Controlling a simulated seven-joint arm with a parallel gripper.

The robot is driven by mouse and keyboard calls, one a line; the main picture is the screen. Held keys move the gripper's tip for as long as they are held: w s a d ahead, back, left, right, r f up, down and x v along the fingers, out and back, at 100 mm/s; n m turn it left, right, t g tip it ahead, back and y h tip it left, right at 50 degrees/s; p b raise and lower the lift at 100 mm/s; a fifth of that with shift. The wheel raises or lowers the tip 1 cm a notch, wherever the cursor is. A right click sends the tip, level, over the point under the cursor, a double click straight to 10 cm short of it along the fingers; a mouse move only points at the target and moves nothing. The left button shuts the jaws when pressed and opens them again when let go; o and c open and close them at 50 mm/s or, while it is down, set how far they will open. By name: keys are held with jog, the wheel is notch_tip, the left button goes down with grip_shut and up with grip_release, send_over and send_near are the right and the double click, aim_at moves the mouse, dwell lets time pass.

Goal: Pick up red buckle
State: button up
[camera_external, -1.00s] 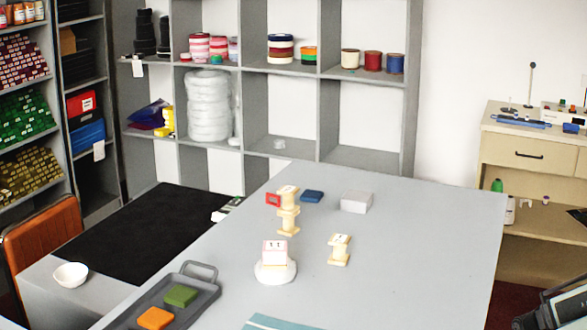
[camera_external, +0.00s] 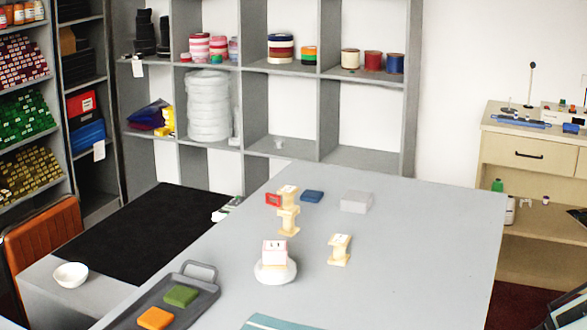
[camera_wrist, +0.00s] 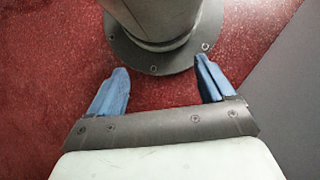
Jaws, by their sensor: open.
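The red buckle (camera_external: 273,199) is a small red square frame with a pale centre. It is at the upper left of a cream spool-like stand (camera_external: 288,220) on the grey table, in the external view. I cannot tell how it rests against the stand. My gripper (camera_wrist: 161,68) shows in the wrist view with its two blue fingers spread wide and nothing between them. Its fingers are over red floor, away from the table top. The buckle is not in the wrist view, and my gripper's fingers are not in the external view.
A blue block (camera_external: 312,196) and grey box (camera_external: 357,202) lie right of the buckle. A second cream spool (camera_external: 339,250) and a white round base (camera_external: 276,272) stand nearer. A grey tray (camera_external: 205,308) holds green and orange pieces. The table's right side is clear.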

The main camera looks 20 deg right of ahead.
jog(key=c, duration=0.8)
jog(key=shift+o, duration=0.2)
